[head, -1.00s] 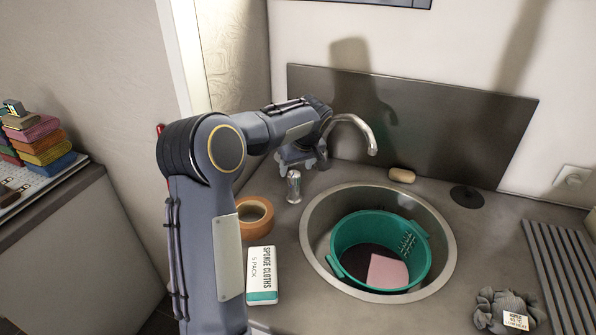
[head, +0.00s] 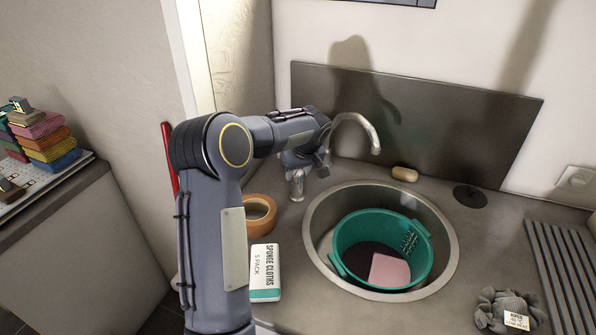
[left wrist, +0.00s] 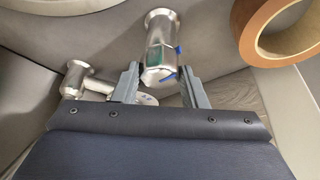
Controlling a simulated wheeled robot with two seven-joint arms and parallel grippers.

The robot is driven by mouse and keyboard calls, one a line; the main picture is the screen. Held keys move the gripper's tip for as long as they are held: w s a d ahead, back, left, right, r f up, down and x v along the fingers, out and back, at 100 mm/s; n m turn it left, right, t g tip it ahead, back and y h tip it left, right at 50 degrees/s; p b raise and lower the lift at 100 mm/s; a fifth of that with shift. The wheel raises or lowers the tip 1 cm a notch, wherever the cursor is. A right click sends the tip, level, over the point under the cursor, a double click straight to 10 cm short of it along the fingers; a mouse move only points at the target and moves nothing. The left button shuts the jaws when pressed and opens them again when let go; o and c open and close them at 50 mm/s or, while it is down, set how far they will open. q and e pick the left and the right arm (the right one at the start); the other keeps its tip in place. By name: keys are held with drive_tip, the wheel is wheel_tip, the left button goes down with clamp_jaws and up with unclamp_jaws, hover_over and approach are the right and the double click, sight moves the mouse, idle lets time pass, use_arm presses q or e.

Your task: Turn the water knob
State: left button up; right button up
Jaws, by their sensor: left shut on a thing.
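The water knob (head: 297,187) is a short, shiny metal cylinder on the counter, left of the curved metal faucet (head: 360,126). Its upper part is close under my left gripper (head: 300,163) in the head view. In the left wrist view, the metal knob (left wrist: 158,48) with blue and green marks sits between the two grey fingers of my left gripper (left wrist: 160,86), which is shut on it. The fingers' contact is partly hidden by the gripper body. My right gripper is not in view.
A round steel sink (head: 447,262) holds a teal basin (head: 345,245) with a pink cloth. An orange tape roll (head: 268,222) and a sponge cloth box (head: 265,272) lie near my left arm. A soap bar (head: 405,174) lies behind the sink.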

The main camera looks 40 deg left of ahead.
use_arm(q)
drive_tip(key=shift+w+d+f+n+b, duration=0.15)
drive_tip(key=shift+f+n+b, duration=0.1)
drive_tip(key=shift+n+b, duration=0.45)
drive_tip(key=shift+r+n+g+b, duration=0.1)
drive_tip(key=shift+n+g+b, duration=0.3)
drive_tip(key=shift+n, duration=0.2)
drive_tip(key=shift+r+n+g+y, duration=0.15)
drive_tip(key=shift+n+g+y, duration=0.25)
drive_tip(key=shift+n, duration=0.8)
drive_tip(key=o, duration=1)
drive_tip(key=shift+v, duration=3.85)
drive_tip(key=shift+w+a+r, duration=0.1)
drive_tip(key=shift+a, duration=0.1)
